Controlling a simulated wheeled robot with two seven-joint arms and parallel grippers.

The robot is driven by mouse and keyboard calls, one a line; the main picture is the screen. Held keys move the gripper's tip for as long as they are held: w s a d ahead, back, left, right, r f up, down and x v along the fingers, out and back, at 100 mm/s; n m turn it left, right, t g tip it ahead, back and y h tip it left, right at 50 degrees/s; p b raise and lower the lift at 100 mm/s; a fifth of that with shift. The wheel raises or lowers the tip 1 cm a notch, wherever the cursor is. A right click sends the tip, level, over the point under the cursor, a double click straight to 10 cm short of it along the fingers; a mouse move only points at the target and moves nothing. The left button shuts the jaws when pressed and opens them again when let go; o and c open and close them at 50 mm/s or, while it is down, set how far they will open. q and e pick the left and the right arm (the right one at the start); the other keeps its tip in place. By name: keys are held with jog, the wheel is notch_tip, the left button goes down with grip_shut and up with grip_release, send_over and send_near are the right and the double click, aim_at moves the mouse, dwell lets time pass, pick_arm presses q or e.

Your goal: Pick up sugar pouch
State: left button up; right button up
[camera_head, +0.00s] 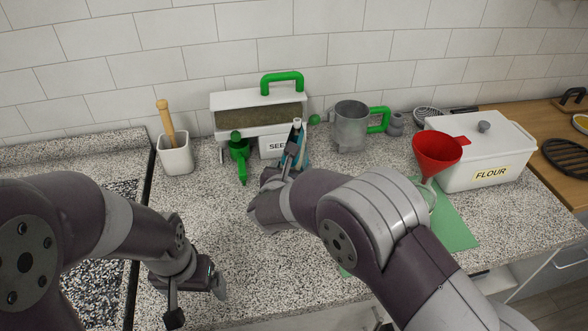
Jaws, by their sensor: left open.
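A blue-teal item with a white cap (304,158), perhaps the sugar pouch, stands at the back middle of the counter in front of the seed dispenser. No sugar label can be read on it, and my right gripper hides part of it. My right gripper (291,156) is right at this item, its dark fingers overlapping it in the picture. I cannot tell whether they are shut on it. My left gripper (197,300) is open and empty, low over the front left of the counter.
A seed dispenser (228,101) with green handle and spout, a white cup (175,157) with a wooden-handled tool, and a metal mug (350,128) stand along the back. A red funnel (436,150) and flour box (492,150) are right. The left-centre counter is clear.

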jog(key=shift+r, duration=0.15)
pick_arm(q)
jog(key=shift+w, duration=0.1)
pick_arm(e)
jog(key=shift+w+r, duration=0.1)
jog(key=shift+r, duration=0.15)
pick_arm(q)
jog(key=shift+f, duration=0.2)
jog(key=shift+f+b, duration=0.95)
jog(key=shift+b, duration=0.25)
jog(key=shift+f, duration=0.1)
pick_arm(e)
jog(key=s+d+r, duration=0.1)
jog(key=d+r, duration=0.9)
jog(key=d, duration=0.1)
jog(key=shift+s+d, duration=0.3)
jog(key=shift+s, duration=0.1)
